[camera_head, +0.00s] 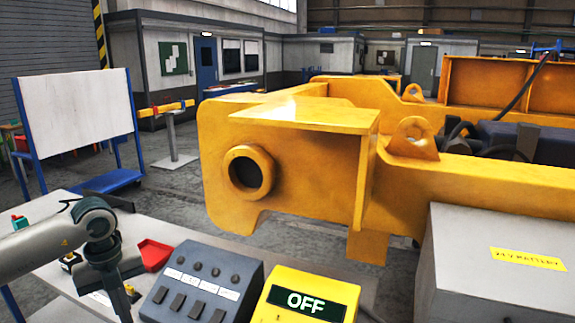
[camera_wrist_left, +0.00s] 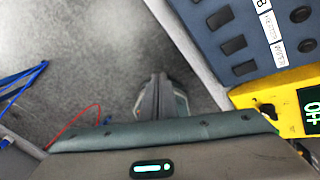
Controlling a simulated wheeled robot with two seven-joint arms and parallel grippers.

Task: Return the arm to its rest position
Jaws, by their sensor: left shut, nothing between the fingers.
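My left arm comes in from the left in the head view, bent down at the wrist over the grey work table (camera_head: 60,285). My left gripper (camera_head: 122,300) points downward at the lower edge of the picture, left of the grey control box. In the left wrist view the two fingers of the gripper (camera_wrist_left: 159,82) are together with nothing between them, above grey floor. The fingertips are cut off or hard to see in the head view. My right arm and gripper are not in view.
The grey button box (camera_head: 200,285) and the yellow box with an OFF display (camera_head: 305,301) stand close to the gripper's right. A red tray (camera_head: 154,254) lies behind it. A large yellow casting frame (camera_head: 300,165) and a grey battery box (camera_head: 490,275) fill the right.

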